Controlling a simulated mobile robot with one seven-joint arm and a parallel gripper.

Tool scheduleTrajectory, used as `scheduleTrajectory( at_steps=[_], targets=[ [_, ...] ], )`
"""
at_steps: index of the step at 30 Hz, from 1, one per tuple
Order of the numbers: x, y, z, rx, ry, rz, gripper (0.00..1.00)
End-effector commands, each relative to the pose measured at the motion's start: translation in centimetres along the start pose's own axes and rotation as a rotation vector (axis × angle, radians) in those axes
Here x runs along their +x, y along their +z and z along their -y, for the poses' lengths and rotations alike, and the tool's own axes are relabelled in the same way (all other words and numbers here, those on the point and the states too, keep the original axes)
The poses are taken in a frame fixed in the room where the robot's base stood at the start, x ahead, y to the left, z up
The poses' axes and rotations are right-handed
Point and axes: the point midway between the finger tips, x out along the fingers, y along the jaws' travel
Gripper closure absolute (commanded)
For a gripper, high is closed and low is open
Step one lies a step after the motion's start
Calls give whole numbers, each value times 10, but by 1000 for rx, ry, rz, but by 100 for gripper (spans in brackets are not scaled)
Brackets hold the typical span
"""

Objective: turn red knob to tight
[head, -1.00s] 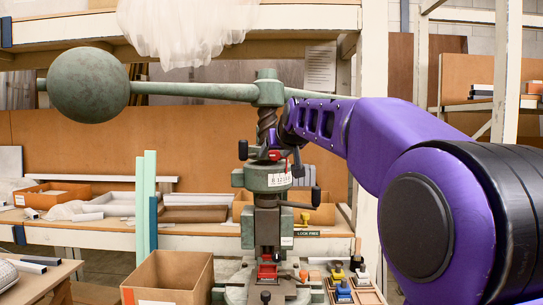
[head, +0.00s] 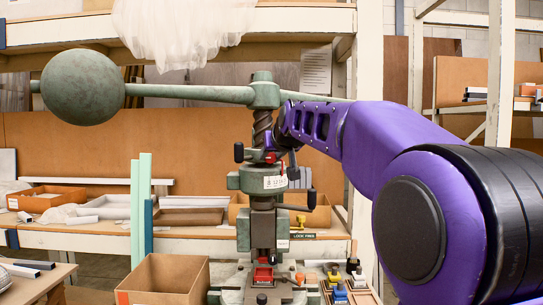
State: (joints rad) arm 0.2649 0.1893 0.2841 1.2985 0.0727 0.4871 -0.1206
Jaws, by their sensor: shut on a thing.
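The green fly press (head: 263,178) stands at the middle, with a large ball weight (head: 83,87) on the left end of its top bar. A small red knob (head: 271,157) shows on the press beside the screw, below the bar. My purple arm reaches in from the right. My gripper (head: 279,156) is at the press, shut on the red knob, as far as the small view shows. The fingertips are mostly hidden and hard to make out. I cannot read any mark for how tight the knob is.
A black-handled lever (head: 312,198) sticks out at the press's right. A red piece (head: 263,275) sits on the press bed. A cardboard box (head: 165,278) and pale green upright strips (head: 140,205) stand to the left. Small coloured blocks (head: 340,292) lie to the right.

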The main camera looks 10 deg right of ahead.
Motion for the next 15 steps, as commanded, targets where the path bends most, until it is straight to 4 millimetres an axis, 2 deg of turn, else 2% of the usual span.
scheduleTrajectory(
  at_steps=[8,15],
  targets=[
    [1,1,-2,110,-44,-1,100],
    [1,2,-4,299,-123,-3,100]
  ],
)
